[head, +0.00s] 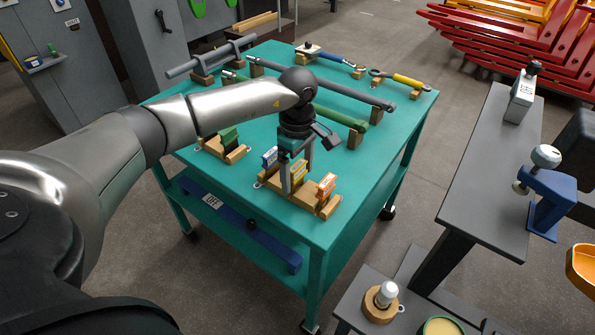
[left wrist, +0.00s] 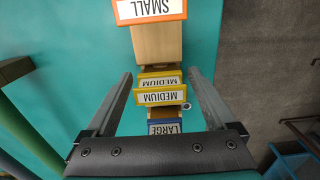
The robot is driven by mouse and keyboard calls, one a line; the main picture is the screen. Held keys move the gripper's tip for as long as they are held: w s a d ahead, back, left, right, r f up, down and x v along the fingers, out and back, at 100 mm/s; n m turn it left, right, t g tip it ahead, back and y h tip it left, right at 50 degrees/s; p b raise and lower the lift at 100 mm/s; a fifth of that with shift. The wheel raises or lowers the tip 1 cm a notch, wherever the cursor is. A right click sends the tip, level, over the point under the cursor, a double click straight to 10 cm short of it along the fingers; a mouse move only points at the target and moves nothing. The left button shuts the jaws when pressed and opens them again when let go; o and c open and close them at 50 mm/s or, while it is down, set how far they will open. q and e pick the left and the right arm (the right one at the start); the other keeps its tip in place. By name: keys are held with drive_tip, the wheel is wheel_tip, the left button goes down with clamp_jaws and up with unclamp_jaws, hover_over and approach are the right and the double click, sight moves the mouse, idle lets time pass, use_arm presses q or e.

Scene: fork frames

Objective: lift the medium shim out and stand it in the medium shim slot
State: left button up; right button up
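The medium shim is a yellow-edged block (head: 299,173) in a wooden rack (head: 301,201) near the table's front corner. The left wrist view shows two yellow MEDIUM labels, a nearer one (left wrist: 160,96) and another just above it (left wrist: 160,79); I cannot tell whether both belong to one block. My left gripper (head: 297,188) points down over the rack. Its fingers are open, one on each side of the yellow block, with small gaps showing in the wrist view. The fingers hide part of the block. The medium shim slot is not clearly identifiable. My right gripper is not in view.
An orange SMALL shim (head: 326,186) and a blue LARGE shim (head: 269,157) flank the yellow one. A wooden holder with a green block (head: 229,137) stands left. Long bars and wrenches lie behind on the teal table (head: 205,175). A grey bench (head: 486,170) stands right.

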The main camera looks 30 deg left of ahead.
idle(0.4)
use_arm(q)
wheel_tip(320, 180, up, 5)
drive_tip(key=shift+r+p, duration=0.1)
drive_tip(key=shift+p, duration=0.4)
wheel_tip(320, 180, up, 10)
drive_tip(key=shift+r+p, duration=0.1)
drive_tip(key=shift+p, duration=0.6)
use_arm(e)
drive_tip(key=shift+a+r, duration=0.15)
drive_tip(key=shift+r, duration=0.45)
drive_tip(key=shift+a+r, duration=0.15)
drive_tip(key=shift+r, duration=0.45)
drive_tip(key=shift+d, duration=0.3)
